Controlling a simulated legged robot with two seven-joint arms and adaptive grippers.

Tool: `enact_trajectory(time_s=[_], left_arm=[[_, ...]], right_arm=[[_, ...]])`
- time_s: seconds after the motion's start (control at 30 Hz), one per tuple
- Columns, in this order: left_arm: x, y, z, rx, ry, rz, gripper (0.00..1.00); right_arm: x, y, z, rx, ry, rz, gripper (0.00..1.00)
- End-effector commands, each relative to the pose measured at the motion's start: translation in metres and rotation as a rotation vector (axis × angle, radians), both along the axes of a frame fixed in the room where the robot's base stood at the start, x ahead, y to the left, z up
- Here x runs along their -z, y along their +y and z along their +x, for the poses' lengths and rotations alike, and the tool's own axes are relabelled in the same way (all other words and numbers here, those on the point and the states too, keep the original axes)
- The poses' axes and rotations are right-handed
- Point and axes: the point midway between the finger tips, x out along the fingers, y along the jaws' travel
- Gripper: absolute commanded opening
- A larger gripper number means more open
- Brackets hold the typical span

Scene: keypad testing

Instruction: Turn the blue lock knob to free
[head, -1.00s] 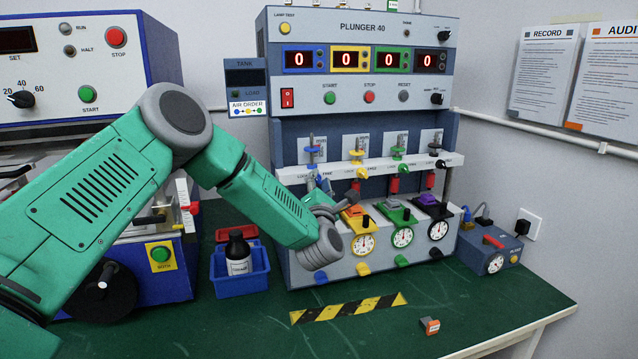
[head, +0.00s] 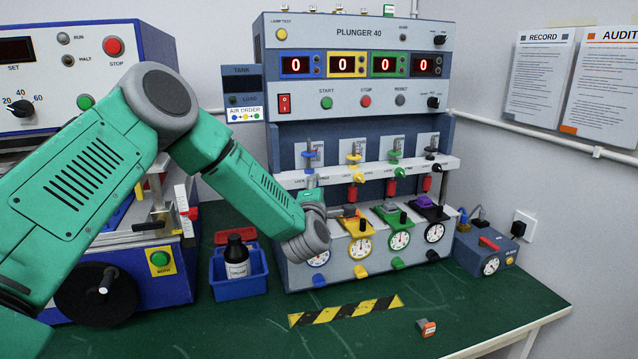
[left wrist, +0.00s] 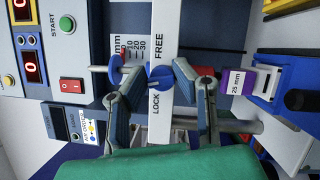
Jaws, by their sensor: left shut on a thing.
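The blue lock knob (left wrist: 158,77) sits on a white strip between the printed words LOCK and FREE in the left wrist view. My left gripper (left wrist: 159,73) is shut on it, one finger on each side. I cannot tell exactly which way the knob points. In the head view the knob is hidden behind my left wrist, at the leftmost station of the PLUNGER 40 machine (head: 354,32). My right gripper is not in view.
Yellow, green and black stations stand to the right along the same white rail (head: 410,166). A blue plunger disc (left wrist: 118,62) is close beside the knob. A blue bin (head: 240,286) with a dark bottle (head: 237,258) stands left of the machine. The front of the green bench is mostly clear.

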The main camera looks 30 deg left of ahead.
Motion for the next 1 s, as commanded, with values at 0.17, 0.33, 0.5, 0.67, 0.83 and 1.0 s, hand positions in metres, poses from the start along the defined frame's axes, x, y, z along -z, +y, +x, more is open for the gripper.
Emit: enact_trajectory(time_s=[0.17, 0.33, 0.5, 0.67, 0.83, 1.0], left_arm=[[0.004, 0.005, -0.003, -0.009, 0.143, 0.106, 0.00], [0.003, 0.005, -0.003, -0.008, 0.265, 0.212, 0.00], [0.001, 0.004, -0.003, -0.008, 0.385, 0.318, 0.00], [-0.001, 0.005, -0.003, -0.011, 0.496, 0.416, 0.00], [-0.002, 0.005, -0.003, -0.011, 0.604, 0.509, 0.00], [-0.003, 0.005, -0.002, -0.014, 0.690, 0.585, 0.00]], right_arm=[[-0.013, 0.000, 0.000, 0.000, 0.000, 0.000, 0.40], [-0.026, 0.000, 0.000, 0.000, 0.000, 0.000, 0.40], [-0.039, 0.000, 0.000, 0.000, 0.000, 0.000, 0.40], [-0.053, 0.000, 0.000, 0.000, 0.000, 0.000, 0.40], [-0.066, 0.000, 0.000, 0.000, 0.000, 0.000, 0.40], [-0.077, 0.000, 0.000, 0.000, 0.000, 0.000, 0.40]])
